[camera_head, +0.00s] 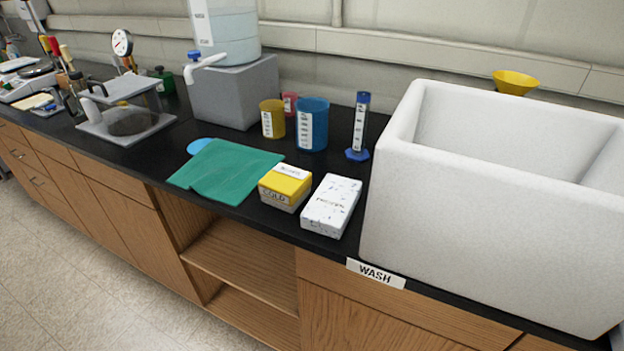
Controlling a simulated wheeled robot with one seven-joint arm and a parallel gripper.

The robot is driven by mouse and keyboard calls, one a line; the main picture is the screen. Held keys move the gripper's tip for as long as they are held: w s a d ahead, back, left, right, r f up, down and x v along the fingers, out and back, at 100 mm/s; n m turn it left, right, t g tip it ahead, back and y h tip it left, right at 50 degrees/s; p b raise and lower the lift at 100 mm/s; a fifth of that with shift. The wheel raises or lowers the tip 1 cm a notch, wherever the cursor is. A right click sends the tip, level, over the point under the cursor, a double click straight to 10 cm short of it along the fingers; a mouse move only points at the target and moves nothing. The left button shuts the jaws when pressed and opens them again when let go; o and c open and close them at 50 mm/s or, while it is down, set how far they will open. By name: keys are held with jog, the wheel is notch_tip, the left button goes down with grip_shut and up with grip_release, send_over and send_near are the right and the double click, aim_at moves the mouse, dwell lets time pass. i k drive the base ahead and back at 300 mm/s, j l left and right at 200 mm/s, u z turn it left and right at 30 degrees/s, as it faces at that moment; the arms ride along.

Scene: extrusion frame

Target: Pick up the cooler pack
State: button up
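Two small packs stand side by side near the counter's front edge, left of the white sink. One is a box with a yellow top and pale sides (285,187), and its front label seems to read "COLD". The other is a white speckled block (331,206) with dark lettering too small to read surely. I cannot tell for certain which one is the cooler pack. They sit close together with a narrow gap, and nothing lies on top of either. My gripper is not in view.
A green cloth (226,171) lies left of the packs. Behind stand a yellow cup (272,119), a blue beaker (312,124) and a blue-based cylinder (359,128). The large white sink (480,225) blocks the right. Open shelves (245,270) are below the counter.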

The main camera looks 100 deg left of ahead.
aim_at(329, 213)
jog(key=k+j+u, duration=0.1)
jog(key=u, duration=1.9)
